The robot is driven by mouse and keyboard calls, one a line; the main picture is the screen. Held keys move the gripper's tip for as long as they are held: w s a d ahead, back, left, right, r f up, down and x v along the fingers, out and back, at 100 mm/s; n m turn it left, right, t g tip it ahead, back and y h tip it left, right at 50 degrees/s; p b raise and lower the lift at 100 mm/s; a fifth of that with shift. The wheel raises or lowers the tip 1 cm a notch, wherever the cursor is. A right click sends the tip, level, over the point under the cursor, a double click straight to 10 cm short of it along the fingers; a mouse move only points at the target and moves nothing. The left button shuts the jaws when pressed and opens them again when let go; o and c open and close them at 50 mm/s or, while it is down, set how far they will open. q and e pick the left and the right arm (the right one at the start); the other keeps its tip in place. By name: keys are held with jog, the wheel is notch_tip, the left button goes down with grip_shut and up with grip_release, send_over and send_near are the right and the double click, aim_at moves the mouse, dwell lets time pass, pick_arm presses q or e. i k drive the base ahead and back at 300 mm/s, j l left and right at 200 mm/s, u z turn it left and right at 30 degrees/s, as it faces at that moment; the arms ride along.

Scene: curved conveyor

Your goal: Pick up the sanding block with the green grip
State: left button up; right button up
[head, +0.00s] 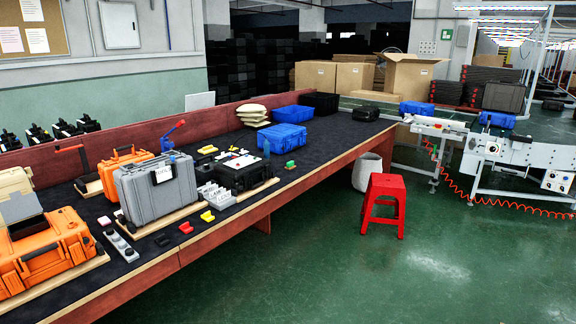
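A small block with a green top (290,164) sits on the dark table top, close to the table's front edge and right of the open black case. It looks like the sanding block with the green grip, but it is too small to make out in detail. Nothing touches it from above. Neither of my grippers shows in the head view.
The long dark table (330,136) holds a grey case (135,190), orange cases (45,255), a black case (245,172) and blue bins (282,137). Small yellow (208,216) and red (186,228) pieces lie near the front edge. A red stool (384,190) stands on the floor.

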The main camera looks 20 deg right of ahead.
aim_at(290, 164)
jog(key=i+l+u, duration=0.1)
jog(key=i+l, duration=0.4)
jog(key=l, duration=0.25)
jog(key=i+l+u, duration=0.25)
jog(key=i+l, duration=0.2)
jog(key=l, duration=0.35)
jog(key=i+l+u, duration=0.1)
jog(key=l, duration=0.3)
jog(key=i, duration=0.1)
